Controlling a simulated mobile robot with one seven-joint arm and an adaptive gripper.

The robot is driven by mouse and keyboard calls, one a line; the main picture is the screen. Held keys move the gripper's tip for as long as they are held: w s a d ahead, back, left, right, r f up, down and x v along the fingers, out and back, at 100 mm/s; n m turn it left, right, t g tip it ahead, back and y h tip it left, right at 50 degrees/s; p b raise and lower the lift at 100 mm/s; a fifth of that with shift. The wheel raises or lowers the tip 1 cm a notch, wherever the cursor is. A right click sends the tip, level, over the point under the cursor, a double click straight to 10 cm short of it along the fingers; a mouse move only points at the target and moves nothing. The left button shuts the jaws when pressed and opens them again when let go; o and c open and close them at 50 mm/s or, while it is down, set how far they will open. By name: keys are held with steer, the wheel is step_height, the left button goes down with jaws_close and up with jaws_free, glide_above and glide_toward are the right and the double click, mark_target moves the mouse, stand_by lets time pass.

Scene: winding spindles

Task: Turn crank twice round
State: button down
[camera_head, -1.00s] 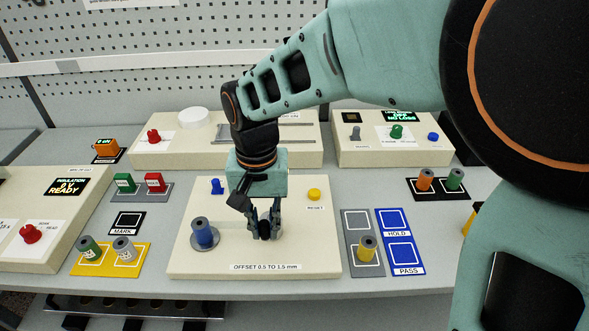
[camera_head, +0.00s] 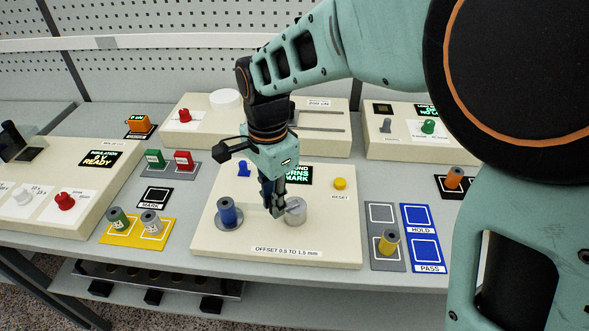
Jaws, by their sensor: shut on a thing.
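The cream winding unit (camera_head: 230,252) stands in the middle of the bench. A grey round crank hub (camera_head: 296,214) with a darker bar across its top is on the unit's right half. My gripper (camera_head: 276,211) points down at the left side of this hub, with its fingers close together. It is shut on the crank's handle, which the fingers mostly hide. A blue spool (camera_head: 229,212) stands upright on a grey disc to the left.
A yellow reset button (camera_head: 340,184) and a small blue knob (camera_head: 243,169) sit on the unit. Right of it are a grey tray (camera_head: 382,264) with a yellow spool (camera_head: 388,242) and blue HOLD and PASS pads (camera_head: 422,217). Green and grey spools stand on a yellow tray (camera_head: 130,229) at left.

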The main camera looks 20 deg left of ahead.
steer(key=shift+w+a+m, duration=0.15)
steer(key=shift+w+m, duration=0.05)
steer(key=shift+m, duration=0.3)
steer(key=c, duration=1.8)
jaws_free()
steer(key=shift+c, duration=0.2)
steer(key=shift+r, duration=0.1)
step_height(320, 180, up, 12)
